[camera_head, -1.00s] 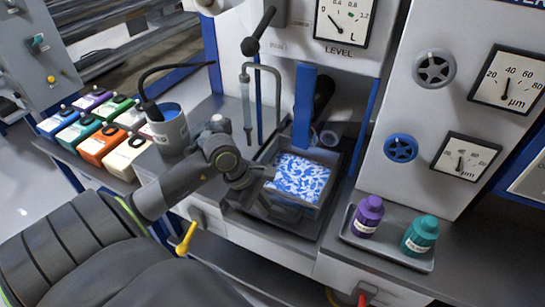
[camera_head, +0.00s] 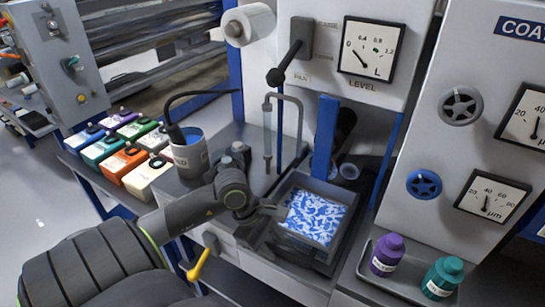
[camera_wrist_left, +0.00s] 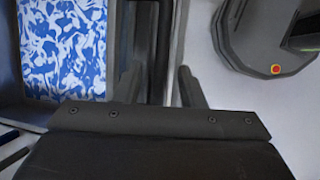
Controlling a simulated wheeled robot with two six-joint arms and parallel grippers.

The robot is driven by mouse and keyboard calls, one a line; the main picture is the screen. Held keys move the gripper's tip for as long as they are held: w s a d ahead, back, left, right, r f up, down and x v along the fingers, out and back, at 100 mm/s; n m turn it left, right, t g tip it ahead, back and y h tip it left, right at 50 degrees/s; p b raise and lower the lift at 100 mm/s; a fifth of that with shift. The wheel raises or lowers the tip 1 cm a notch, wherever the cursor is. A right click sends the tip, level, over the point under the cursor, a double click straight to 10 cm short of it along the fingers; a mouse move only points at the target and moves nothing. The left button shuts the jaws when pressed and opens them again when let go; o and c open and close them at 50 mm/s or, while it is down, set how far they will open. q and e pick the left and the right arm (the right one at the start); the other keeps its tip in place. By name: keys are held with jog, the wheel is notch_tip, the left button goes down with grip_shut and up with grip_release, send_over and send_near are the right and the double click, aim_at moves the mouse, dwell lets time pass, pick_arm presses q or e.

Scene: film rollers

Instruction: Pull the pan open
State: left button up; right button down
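The pan (camera_head: 346,236) is a dark tray holding blue-and-white marbled liquid (camera_head: 314,218), set in the recess of the machine. My left gripper (camera_head: 277,211) is low at the pan's near left side. In the left wrist view, the two fingers of my left gripper (camera_wrist_left: 160,88) stand apart. A dark upright strip (camera_wrist_left: 162,45), which looks like the pan's edge or front, shows between them. The marbled liquid (camera_wrist_left: 65,50) lies left of the fingers. I cannot tell whether either finger touches the pan. My right gripper is not in view.
A blue post (camera_head: 325,135) stands at the pan's back and a bent grey pipe (camera_head: 285,100) beside it. A yellow handle (camera_head: 200,264) sticks out below. Purple (camera_head: 387,254) and teal (camera_head: 442,278) bottles stand at right.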

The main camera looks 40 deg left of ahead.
pick_arm(q)
jog(key=p+v, duration=0.9)
jog(key=v, duration=0.8)
jog(key=shift+r, duration=0.2)
jog(key=shift+s, duration=0.1)
dwell(0.7)
